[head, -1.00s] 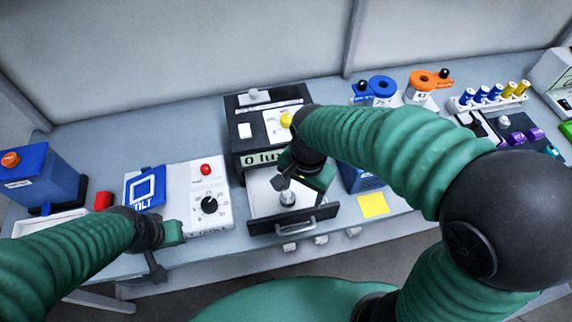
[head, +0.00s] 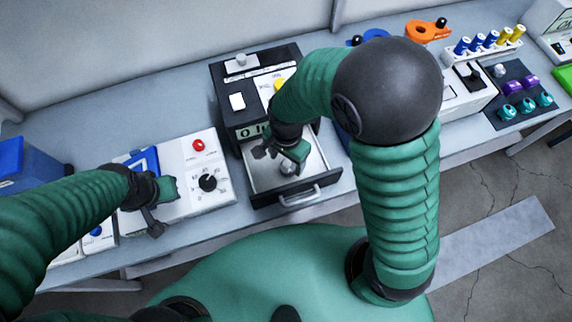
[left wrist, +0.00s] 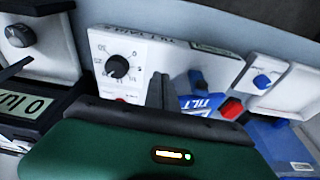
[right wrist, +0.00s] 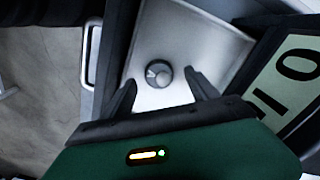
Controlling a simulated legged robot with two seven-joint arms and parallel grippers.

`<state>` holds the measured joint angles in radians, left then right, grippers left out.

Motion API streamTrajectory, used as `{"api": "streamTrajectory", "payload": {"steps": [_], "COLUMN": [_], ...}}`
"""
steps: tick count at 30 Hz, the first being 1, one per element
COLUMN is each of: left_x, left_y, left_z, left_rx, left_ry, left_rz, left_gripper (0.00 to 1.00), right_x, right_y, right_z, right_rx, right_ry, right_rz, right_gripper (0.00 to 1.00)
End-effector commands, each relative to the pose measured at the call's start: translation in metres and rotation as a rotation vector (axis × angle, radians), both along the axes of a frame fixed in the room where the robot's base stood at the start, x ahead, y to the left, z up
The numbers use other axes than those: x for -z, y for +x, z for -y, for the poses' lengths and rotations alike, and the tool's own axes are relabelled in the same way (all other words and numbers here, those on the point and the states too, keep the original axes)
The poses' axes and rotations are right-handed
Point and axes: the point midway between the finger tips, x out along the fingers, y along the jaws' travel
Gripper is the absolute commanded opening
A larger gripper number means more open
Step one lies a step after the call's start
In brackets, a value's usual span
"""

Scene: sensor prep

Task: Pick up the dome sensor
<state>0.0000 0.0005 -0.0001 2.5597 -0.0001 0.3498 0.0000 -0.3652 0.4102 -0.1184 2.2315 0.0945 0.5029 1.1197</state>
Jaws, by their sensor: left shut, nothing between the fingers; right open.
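The dome sensor (head: 288,168) is a small round grey piece with a pale domed top. It sits in the open drawer (head: 322,168) of the black box marked "0 lu…". In the right wrist view the sensor (right wrist: 158,73) lies ahead of and between the two fingers, on the bare tray floor. My right gripper (head: 277,160) is open and empty above the drawer; any contact with the sensor cannot be told. My left gripper (head: 155,226) is shut and empty in front of the white dial box (head: 209,184); its closed fingers also show in the left wrist view (left wrist: 158,92).
The black box (head: 228,88) stands behind the drawer, and the drawer front with its handle (head: 299,198) juts past the bench edge. A dark mat (head: 519,84) with purple and teal parts lies at far right.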

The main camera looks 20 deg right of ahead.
Motion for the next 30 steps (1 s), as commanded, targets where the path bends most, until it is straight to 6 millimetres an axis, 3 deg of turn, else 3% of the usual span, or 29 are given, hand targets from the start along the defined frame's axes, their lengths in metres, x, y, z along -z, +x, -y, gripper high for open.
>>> {"api": "streamTrajectory", "payload": {"steps": [3,6,13,28,30], "left_x": [0.000,0.000,0.000,0.000,0.000], "left_y": [0.000,0.000,0.000,0.000,0.000], "left_z": [0.000,0.000,0.000,0.000,0.000], "left_rx": [0.000,0.000,0.000,0.000,0.000], "left_ry": [0.000,0.000,0.000,0.000,0.000], "left_rz": [0.000,0.000,0.000,0.000,0.000], "left_gripper": [0.00,0.00,0.00,0.00,0.00], "right_x": [0.024,0.035,0.037,0.036,0.036], "right_y": [0.002,0.004,0.004,0.004,0.004], "right_z": [0.001,0.002,0.001,0.000,0.000], "right_rx": [0.003,0.003,0.002,0.002,0.002], "right_ry": [0.000,0.003,0.003,0.002,0.003], "right_rz": [-0.006,-0.005,-0.001,-0.002,-0.001], "right_gripper": [0.68,0.68,0.67,0.01,0.01]}}
